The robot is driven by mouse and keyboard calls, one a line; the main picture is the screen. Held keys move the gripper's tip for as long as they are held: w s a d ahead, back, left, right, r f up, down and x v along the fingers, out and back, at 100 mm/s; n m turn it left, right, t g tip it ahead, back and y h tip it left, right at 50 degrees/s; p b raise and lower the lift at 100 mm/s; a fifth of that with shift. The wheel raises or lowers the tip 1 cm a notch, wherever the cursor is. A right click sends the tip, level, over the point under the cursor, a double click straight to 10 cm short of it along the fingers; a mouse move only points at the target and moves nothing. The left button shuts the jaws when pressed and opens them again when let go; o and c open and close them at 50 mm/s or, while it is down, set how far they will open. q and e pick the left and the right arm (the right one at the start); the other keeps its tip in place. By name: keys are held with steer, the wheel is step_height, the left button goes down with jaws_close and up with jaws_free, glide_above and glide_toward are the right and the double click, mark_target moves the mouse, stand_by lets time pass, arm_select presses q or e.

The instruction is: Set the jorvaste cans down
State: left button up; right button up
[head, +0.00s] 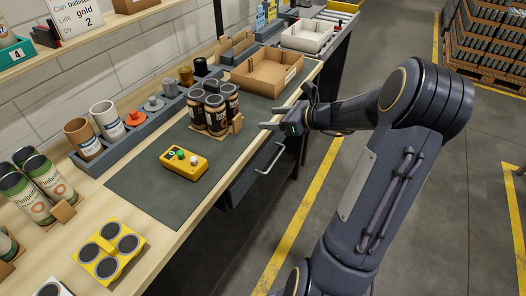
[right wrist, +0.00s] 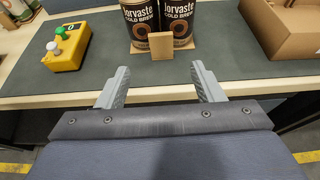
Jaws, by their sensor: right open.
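Several dark brown jorvaste cans (head: 215,112) with dark tops stand upright, grouped on a small cardboard carrier (head: 236,123) on the grey mat. In the right wrist view, two cans (right wrist: 140,22) show "orvaste cold brew" labels, with the carrier's upright tab (right wrist: 161,46) in front of them. My right gripper (head: 288,108) is open and empty, at the table's front edge, to the right of the cans and apart from them. In the right wrist view its fingers (right wrist: 160,78) point toward the tab. My left gripper is not in view.
A yellow button box (head: 184,164) sits on the mat (head: 140,186), left of the cans. An open cardboard box (head: 268,72) stands beyond them. A grey rack (head: 120,146) with cups and spools lines the back. Green-labelled cans (head: 42,178) and a yellow holder (head: 109,250) stand nearer.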

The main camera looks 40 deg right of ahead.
steer(key=s+a+r+n+g+y, duration=0.1)
steer(key=s+a+r+n+g, duration=0.2)
steer(key=a+n, duration=0.5)
steer(key=s+a+r+n+g+y, duration=0.1)
steer(key=s+a+r+n+g, duration=0.1)
steer(key=s+a+n, duration=0.5)
steer(key=s+a+f+n+g+h, duration=0.1)
steer(key=s+a+f+n, duration=0.1)
steer(key=s+a+n, duration=0.2)
steer(key=s+a+f+n+g+h, duration=0.1)
steer(key=s+a+n, duration=0.3)
steer(key=s+n, duration=0.5)
steer(key=shift+s+a+f+n+h, duration=0.4)
steer(key=shift+f+n+h, duration=0.1)
steer(key=shift+n+h, duration=0.35)
